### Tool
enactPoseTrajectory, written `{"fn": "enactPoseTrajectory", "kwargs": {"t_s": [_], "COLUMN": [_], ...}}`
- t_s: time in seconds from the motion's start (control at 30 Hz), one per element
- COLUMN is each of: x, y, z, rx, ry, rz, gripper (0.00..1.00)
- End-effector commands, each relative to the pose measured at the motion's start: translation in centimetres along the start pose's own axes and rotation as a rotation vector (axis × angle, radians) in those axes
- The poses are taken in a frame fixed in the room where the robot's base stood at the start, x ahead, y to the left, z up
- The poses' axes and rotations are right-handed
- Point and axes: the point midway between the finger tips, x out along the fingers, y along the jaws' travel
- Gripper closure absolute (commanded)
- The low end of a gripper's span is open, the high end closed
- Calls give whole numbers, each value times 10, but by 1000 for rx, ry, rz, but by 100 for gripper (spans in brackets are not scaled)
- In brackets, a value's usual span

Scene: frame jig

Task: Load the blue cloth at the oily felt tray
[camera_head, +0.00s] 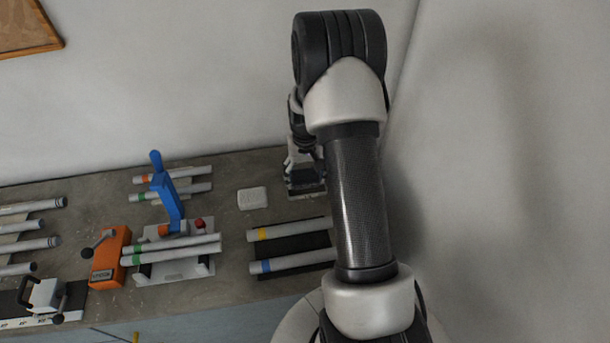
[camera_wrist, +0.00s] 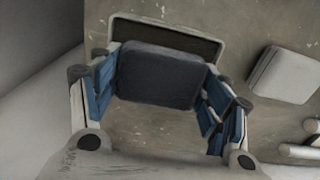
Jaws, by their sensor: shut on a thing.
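My gripper (camera_wrist: 160,85) is shut on a dark blue-grey folded pad, which I take for the blue cloth (camera_wrist: 158,76). Its blue-lined fingers are on the left and right sides of the cloth. Behind the cloth in the wrist view is the felt tray (camera_wrist: 205,46), with a pale rim and dark inside. The cloth hides the tray's near part; I cannot tell whether they touch. In the head view, my gripper (camera_head: 303,163) is over the tray (camera_head: 305,193) at the back right of the bench, and my arm partly covers this spot.
A pale block (camera_wrist: 283,74) lies right of the tray in the wrist view; the head view shows it left of the tray (camera_head: 252,198). Tubes with yellow (camera_head: 290,230) and blue bands lie in front. A blue-handled clamp (camera_head: 165,190) stands left. A wall is close behind.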

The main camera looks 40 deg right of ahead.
Motion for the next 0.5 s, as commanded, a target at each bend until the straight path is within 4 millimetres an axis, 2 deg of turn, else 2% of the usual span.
{"fn": "enactPoseTrajectory", "kwargs": {"t_s": [0.33,0.5], "x": [1,-9], "y": [0,0], "z": [1,1], "rx": [0,0], "ry": [-3,-2], "rz": [0,0], "gripper": [52,52]}}
